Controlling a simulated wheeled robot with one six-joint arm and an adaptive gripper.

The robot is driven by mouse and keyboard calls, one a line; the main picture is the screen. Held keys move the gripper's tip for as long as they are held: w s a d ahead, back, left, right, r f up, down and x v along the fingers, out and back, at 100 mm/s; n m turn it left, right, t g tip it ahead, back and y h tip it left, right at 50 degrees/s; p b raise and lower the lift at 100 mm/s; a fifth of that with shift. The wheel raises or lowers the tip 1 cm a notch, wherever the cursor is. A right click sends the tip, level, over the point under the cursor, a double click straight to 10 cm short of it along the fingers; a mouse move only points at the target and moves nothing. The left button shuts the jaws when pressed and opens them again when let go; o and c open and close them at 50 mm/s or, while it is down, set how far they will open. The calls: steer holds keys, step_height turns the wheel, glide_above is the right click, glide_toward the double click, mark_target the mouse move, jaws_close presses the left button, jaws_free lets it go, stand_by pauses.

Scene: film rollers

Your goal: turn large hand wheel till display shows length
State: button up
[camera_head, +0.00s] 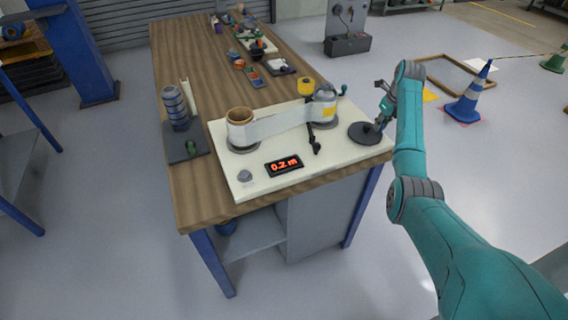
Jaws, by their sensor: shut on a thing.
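The large hand wheel (365,133) is a dark disc at the right end of a cream board (222,149) on the wooden table. My gripper (379,122) is at the wheel's right side, shut on its handle; the fingers are small and the handle is mostly hidden. The display (284,166) is a black box at the board's front and reads "0.2 m" in red. A pale film strip (280,123) runs from a brown-cored roller (240,130) on the left to a grey roller (325,104) on the right.
A black lever (314,138) stands between film and wheel. A small blue-knobbed crank (342,90) and a yellow knob (306,87) are behind. A grey knob (245,176) sits front left. Stacked grey rings (176,107) stand left of the board.

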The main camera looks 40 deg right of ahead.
mark_target(372, 124)
steer(key=shift+w+d, duration=0.3)
steer(key=shift+w, duration=0.2)
steer(key=shift+w+d, duration=0.25)
steer(key=shift+w, duration=0.2)
steer(key=shift+r, duration=0.1)
steer(key=shift+w, duration=1.15)
steer(key=shift+a, duration=0.1)
